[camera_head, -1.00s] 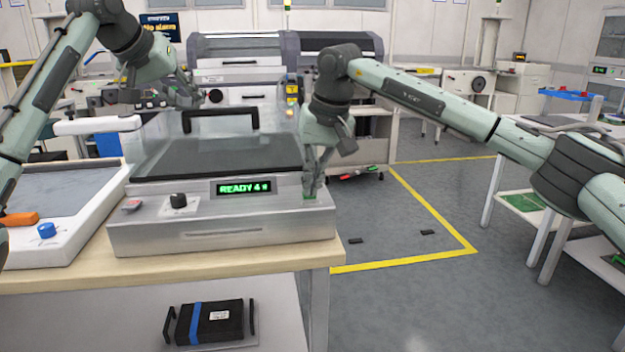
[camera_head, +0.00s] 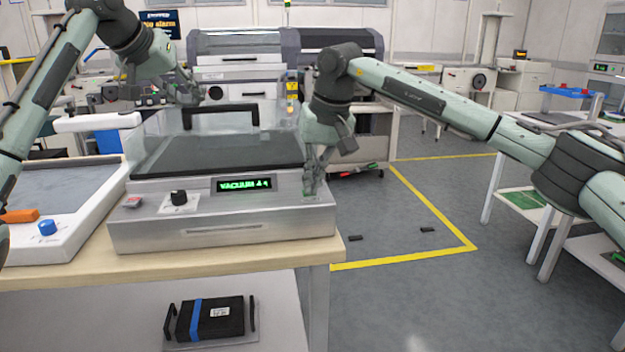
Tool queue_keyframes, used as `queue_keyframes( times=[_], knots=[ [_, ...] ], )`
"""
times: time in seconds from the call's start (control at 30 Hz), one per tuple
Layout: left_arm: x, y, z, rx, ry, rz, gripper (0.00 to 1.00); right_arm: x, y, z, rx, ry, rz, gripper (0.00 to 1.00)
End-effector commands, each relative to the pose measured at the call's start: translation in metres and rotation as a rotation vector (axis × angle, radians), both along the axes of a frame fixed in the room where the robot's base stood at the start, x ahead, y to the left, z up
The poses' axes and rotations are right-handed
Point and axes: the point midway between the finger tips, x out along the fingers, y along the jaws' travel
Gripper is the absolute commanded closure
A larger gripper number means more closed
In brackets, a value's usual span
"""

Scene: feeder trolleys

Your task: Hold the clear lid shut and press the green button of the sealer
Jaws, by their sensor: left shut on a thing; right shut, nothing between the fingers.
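The sealer (camera_head: 225,230) stands on the bench with its clear lid (camera_head: 275,120) over the dark bed. The lid's black handle (camera_head: 225,107) shows at the top. My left gripper (camera_head: 191,100) is shut at the left end of the handle, and its exact contact is hard to see. My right gripper (camera_head: 311,190) is shut and empty, pointing down at the right end of the front panel, where its tips hide the green button. The green display (camera_head: 244,184) seems to read "VACUUM" with a number.
A black knob (camera_head: 179,198) and a red button (camera_head: 133,202) sit on the panel's left. Another white machine (camera_head: 75,215) with a blue knob stands at left. A black case (camera_head: 210,318) lies on the lower shelf.

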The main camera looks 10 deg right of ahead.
Motion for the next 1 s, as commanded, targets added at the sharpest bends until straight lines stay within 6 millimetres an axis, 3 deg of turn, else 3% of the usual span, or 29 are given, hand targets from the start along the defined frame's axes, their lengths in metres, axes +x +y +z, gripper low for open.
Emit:
queue_keyframes(
  times=[0.03,0.47,1.0],
  knots=[
    [0.0,0.001,-0.017,0.012,0.031,0.001,1.0,-0.001,0.0,-0.005,-0.002,0.006,0.001,1.0],
    [0.0,0.001,-0.017,0.012,0.031,0.001,1.0,-0.001,0.0,-0.003,-0.002,0.006,0.001,1.0],
    [0.0,0.001,-0.017,0.012,0.031,0.001,1.0,0.0,0.0,0.041,-0.001,0.001,0.001,1.0]
  ],
)
